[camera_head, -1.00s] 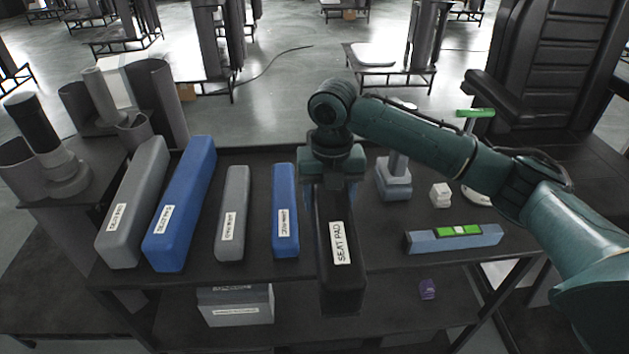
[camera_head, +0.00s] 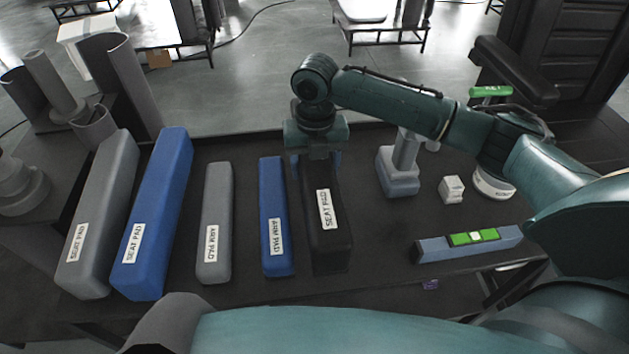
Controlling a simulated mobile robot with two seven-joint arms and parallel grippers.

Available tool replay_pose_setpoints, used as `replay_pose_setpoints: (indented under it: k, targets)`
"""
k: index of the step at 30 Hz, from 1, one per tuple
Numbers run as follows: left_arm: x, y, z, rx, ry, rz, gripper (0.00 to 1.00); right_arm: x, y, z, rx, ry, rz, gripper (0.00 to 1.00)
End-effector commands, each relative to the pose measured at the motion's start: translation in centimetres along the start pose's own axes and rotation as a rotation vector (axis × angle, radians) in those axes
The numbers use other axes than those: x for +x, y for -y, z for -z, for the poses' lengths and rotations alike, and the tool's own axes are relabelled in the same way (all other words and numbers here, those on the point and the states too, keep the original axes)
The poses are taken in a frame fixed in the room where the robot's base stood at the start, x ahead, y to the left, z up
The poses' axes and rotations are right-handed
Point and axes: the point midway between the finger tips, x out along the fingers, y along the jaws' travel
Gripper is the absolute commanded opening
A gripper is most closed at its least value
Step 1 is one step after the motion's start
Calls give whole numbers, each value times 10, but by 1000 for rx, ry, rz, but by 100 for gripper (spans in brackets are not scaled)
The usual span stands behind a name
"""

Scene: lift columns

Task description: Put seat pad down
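The black seat pad (camera_head: 341,247), with a white SEAT PAD label, lies lengthwise at the middle of the dark table (camera_head: 375,255). My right gripper (camera_head: 318,165) comes down over its far end, with its fingers along the pad's two sides, and looks shut on it. The pad appears level and at or very near the table top; I cannot tell if it touches. It lies close beside the blue arm pad (camera_head: 272,200). My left gripper is not in view.
Left of it lie a grey arm pad (camera_head: 216,200), a blue seat pad (camera_head: 165,200) and a grey seat pad (camera_head: 107,195). To the right are a grey-blue tool (camera_head: 398,180), a small white block (camera_head: 452,189) and a level (camera_head: 440,248). Table between pad and level is clear.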

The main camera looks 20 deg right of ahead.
Motion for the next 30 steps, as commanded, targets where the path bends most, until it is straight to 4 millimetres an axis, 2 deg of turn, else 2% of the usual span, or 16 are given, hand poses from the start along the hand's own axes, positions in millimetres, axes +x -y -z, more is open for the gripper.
replay_pose_setpoints:
  k: [10, 23, 24, 30]
  targets:
    - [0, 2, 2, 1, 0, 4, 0, 45, 0, 0, 0, 1, -1, 33]
    - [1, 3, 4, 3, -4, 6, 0, 53, 0, 0, 0, 2, -2, 33]
    - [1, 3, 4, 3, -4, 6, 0, 55, 0, 0, 0, 0, -1, 62]
    - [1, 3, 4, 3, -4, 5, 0, 54, 0, 0, 0, 1, -1, 78]
